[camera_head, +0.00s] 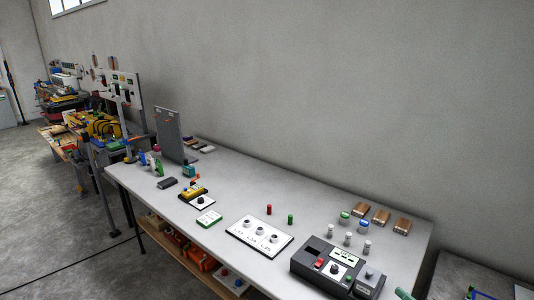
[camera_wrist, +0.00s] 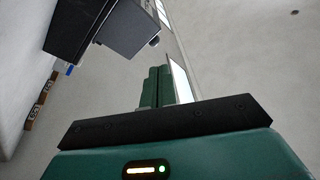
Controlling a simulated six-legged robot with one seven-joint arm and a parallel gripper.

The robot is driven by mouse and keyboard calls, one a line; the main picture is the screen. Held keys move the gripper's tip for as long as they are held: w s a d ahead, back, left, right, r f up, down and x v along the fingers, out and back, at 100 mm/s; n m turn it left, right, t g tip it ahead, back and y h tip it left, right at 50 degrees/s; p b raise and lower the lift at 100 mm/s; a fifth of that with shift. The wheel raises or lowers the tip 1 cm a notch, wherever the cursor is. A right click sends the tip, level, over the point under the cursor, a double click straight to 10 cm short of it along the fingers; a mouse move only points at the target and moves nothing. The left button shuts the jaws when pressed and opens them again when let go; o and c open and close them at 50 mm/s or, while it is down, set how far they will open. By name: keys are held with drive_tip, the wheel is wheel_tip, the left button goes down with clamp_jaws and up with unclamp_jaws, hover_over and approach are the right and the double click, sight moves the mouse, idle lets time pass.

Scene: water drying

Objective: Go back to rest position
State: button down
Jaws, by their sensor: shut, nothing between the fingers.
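My gripper (camera_wrist: 158,72) shows in the wrist view, with its green fingers close together and nothing visible between them. Its green body and black crossbar fill the bottom of that view. A dark box-shaped object (camera_wrist: 95,30) hangs into the upper left of the wrist view, apart from the fingers.
A long grey table (camera_head: 325,215) runs along the wall. It carries a black control device (camera_head: 338,268), a white panel with knobs (camera_head: 259,237), small cylinders, wooden blocks (camera_head: 381,216) and an upright grey board (camera_head: 172,135). A cluttered workbench (camera_head: 85,130) stands farther left. The left floor is clear.

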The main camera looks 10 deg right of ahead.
drive_tip(key=s+a+r+n+g+h, duration=0.1)
drive_tip(key=a+r+g, duration=0.35)
drive_tip(key=a, duration=0.35)
drive_tip(key=s+a+r+n+g+h, duration=0.1)
drive_tip(key=a+r+g, duration=0.3)
drive_tip(key=a+g, duration=0.3)
drive_tip(key=s+a+r+n+g+h, duration=0.1)
drive_tip(key=a+r+g, duration=0.3)
drive_tip(key=a, duration=0.5)
drive_tip(key=s+a+r+m+t+h, duration=0.4)
drive_tip(key=s+a+r+h, duration=0.3)
drive_tip(key=s+r, duration=0.5)
drive_tip(key=h, duration=0.2)
drive_tip(key=shift+s+h, duration=0.15)
drive_tip(key=shift+h, duration=0.15)
drive_tip(key=shift+d, duration=0.1)
